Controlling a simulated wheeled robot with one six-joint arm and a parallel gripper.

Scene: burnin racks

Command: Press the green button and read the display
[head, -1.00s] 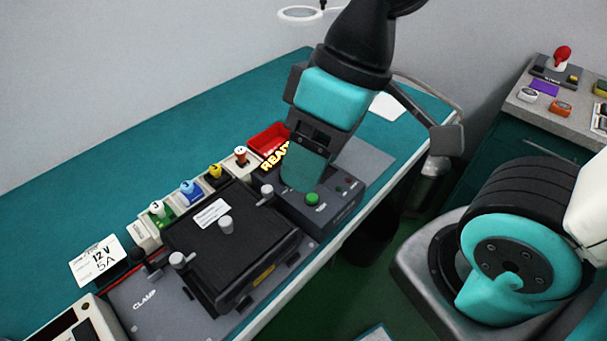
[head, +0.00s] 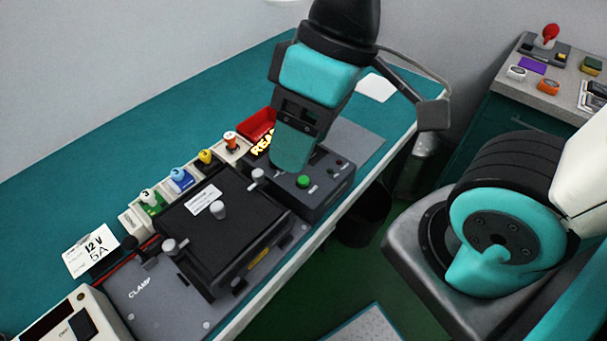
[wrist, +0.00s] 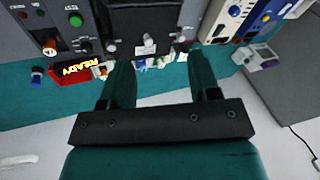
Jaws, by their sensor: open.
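The green button (head: 303,181) is on top of a dark grey control box (head: 325,195) on the bench. A green button (wrist: 75,20) shows there, left of the fingers.
A black clamp fixture (head: 225,225) stands left of the box. Several coloured connectors, including a blue one (head: 180,177), line its back. A red tray (head: 257,124) lies behind the box. A card (head: 92,249) reads 12 V 5A. A side counter (head: 560,75) is at right.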

